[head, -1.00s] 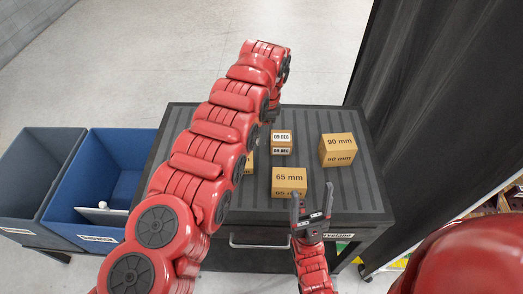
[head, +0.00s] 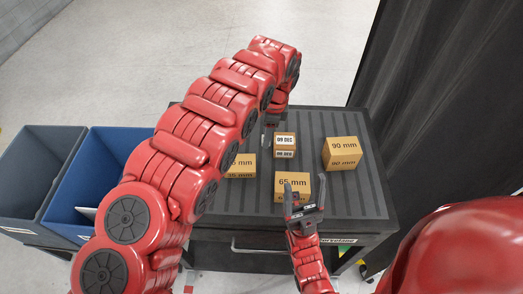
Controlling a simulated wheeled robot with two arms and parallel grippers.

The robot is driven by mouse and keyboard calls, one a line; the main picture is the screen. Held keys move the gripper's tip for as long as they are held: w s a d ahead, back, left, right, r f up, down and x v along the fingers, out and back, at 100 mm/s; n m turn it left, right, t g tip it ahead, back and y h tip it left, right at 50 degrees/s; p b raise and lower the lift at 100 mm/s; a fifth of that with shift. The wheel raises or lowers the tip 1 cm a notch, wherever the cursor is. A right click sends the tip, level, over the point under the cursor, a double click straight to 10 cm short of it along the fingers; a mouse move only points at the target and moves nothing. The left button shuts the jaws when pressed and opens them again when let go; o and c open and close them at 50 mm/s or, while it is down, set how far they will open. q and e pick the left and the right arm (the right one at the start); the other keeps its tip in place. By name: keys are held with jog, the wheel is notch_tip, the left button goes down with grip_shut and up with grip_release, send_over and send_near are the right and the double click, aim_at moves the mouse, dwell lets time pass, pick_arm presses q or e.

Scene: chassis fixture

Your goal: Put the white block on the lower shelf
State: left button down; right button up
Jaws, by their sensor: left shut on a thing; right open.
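My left gripper (head: 268,124) hangs over the back of the ribbed cart top, mostly hidden behind my own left arm. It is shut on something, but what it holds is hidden. A small brown box with white labels (head: 285,140) stands just right of its visible dark finger; I cannot tell whether they touch. My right gripper (head: 304,194) is open and empty, its fingers pointing up at the cart's front edge beside the 65 mm box (head: 292,186). I cannot make out a white block on the cart top. No lower shelf shows clearly.
A 90 mm box (head: 342,153) stands right on the dark cart top (head: 365,195). Another box (head: 243,166) is partly behind my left arm. Grey (head: 38,165) and blue (head: 112,150) bins stand left; a pale piece (head: 88,212) lies in the blue one. Black curtain (head: 435,110) at right.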

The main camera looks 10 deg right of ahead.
pick_arm(q)
jog(key=shift+f, duration=0.35)
jog(key=p, duration=0.2)
send_over(265, 162)
jog(key=f, duration=0.5)
jog(key=shift+s+d, duration=0.15)
jog(key=shift+d, duration=0.1)
jog(key=shift+f+p, duration=0.35)
jog(key=shift+f, duration=0.25)
notch_tip(265, 162, down, 2)
jog(key=shift+f, duration=0.5)
jog(key=shift+a, duration=0.1)
jog(key=shift+f+b, duration=0.2)
jog(key=shift+b, duration=0.2)
jog(key=shift+c, duration=2.3)
grip_release()
